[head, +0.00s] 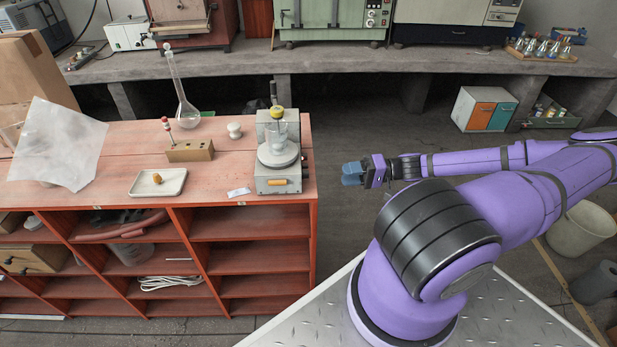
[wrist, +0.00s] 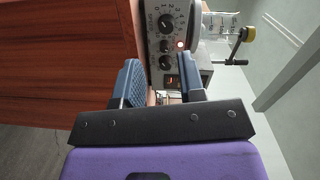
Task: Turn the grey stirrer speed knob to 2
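The stirrer (head: 262,184) stands at the right end of the red bench, with a glass beaker (head: 279,134) on its round plate. Its front panel (wrist: 152,42) shows turned sideways in the wrist view. A larger dark knob (wrist: 166,23) has a printed number scale around it; two smaller dark knobs (wrist: 165,62) (wrist: 165,46) are beside it.
A yellow-topped part (wrist: 248,34) stands out by the beaker. A wooden block (head: 190,151), white tray (head: 143,187) and tall flask (head: 186,112) are left on the bench. Open floor lies between the bench's right edge and my arm.

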